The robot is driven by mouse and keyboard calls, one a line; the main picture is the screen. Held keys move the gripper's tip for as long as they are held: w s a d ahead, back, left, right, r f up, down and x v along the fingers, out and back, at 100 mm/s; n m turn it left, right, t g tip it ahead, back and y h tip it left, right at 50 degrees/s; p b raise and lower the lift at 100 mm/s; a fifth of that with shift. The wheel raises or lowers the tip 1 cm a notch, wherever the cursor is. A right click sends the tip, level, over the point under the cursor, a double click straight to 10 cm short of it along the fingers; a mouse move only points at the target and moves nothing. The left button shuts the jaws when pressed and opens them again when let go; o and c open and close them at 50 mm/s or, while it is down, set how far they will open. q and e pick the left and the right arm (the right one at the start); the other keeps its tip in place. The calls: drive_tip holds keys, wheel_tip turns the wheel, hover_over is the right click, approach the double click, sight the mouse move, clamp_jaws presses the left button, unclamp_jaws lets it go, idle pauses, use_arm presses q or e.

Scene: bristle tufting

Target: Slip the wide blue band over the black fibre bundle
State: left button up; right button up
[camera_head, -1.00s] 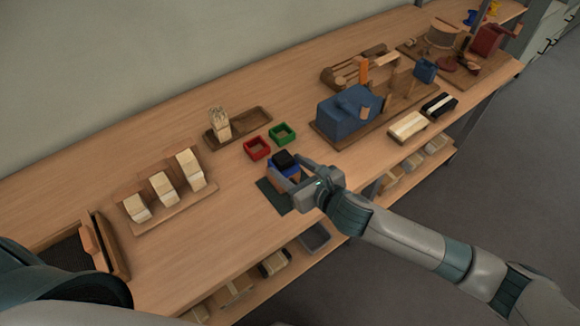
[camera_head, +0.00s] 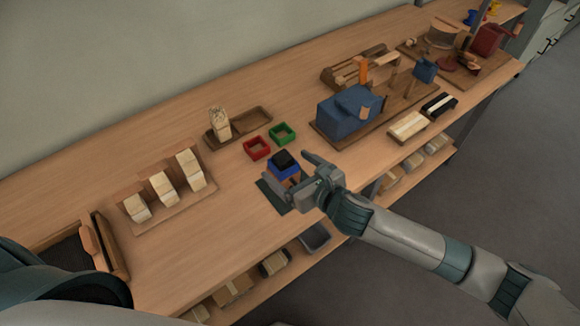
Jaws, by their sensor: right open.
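The black fibre bundle (camera_head: 284,157) stands on a dark green mat (camera_head: 268,193) near the table's front edge. The wide blue band (camera_head: 283,171) sits around it, with the black top showing above the band and a brown, wood-like part below. My right gripper (camera_head: 290,171) is open, with one finger on each side of the banded bundle and a visible gap on the right. Whether the left finger touches it I cannot tell. My left gripper is out of view.
A red frame (camera_head: 257,148) and a green frame (camera_head: 282,133) lie just behind. A tray (camera_head: 255,121) with a pale bundle, a rack of pale bundles (camera_head: 163,187) and a blue machine (camera_head: 343,117) stand around. The table between is clear.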

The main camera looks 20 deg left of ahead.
drive_tip(key=shift+s+d, duration=0.1)
drive_tip(key=shift+s+d+p, duration=1)
drive_tip(key=shift+s+d, duration=0.15)
drive_tip(key=shift+d, duration=0.3)
drive_tip(key=shift+s+d+p, duration=0.85)
drive_tip(key=shift+s+d, duration=0.55)
drive_tip(key=shift+d, duration=0.3)
